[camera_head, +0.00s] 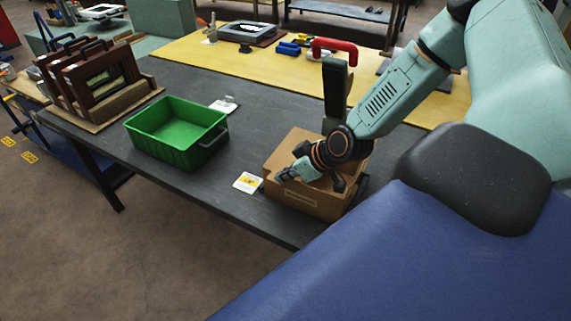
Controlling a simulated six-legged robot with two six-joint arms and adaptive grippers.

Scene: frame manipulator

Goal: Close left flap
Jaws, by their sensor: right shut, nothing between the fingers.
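A brown cardboard box (305,202) sits on the dark grey table near its front edge. A brown panel (291,146) shows at the box's back left; I cannot tell whether it is the left flap or how far it is folded. My right gripper (289,173) is over the left part of the box top, pointing left, and is shut with nothing in it. I cannot tell whether it touches the cardboard. My right wrist and forearm hide much of the box's top and right side. My left gripper is not in view.
A green bin (178,148) stands left of the box. A small white and yellow card (248,183) lies beside the box's left side. Brown frames (95,79) stand in a rack at the far left. A yellow-topped table (190,54) is behind.

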